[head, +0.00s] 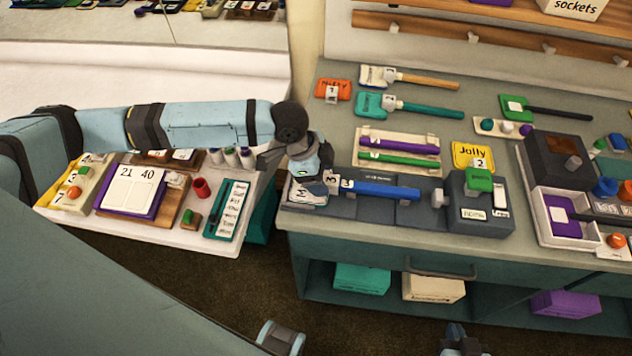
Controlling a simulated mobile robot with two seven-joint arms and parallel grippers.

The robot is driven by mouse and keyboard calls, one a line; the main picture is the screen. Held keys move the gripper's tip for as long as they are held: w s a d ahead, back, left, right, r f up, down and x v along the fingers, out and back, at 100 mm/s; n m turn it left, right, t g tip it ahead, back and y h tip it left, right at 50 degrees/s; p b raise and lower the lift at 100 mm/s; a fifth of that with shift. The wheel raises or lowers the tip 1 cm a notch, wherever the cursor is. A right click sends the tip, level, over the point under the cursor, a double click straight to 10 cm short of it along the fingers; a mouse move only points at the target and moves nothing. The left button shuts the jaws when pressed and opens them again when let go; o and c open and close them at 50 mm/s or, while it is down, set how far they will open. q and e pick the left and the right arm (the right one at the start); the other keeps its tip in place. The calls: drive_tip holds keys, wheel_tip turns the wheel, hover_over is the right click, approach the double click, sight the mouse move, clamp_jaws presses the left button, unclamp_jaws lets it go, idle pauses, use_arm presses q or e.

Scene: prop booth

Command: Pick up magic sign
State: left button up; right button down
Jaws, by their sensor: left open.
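A sign (375,189) with a long blue handle lies in a dark grey holder in the head view. Its pale head at the left end bears lettering beginning with M, partly covered by my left gripper (314,180). That gripper is open and comes down over the head. I cannot tell whether its fingers touch the sign. What may be my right gripper (463,343) is cut off at the bottom edge, low in front of the cabinet; its jaws cannot be read.
Two more handled signs, one orange-handled (428,81) and one teal (430,109), lie behind. A yellow Jolly card (473,155) and a grey block with a green top (479,180) stand to the right. A side table (60,216) with a 21 40 board (132,190) is left.

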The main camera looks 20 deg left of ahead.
use_arm(q)
drive_tip(key=shift+d+f, duration=0.15)
drive_tip(key=shift+f, duration=0.25)
drive_tip(key=c, duration=1)
drive_tip(key=shift+r, duration=0.15)
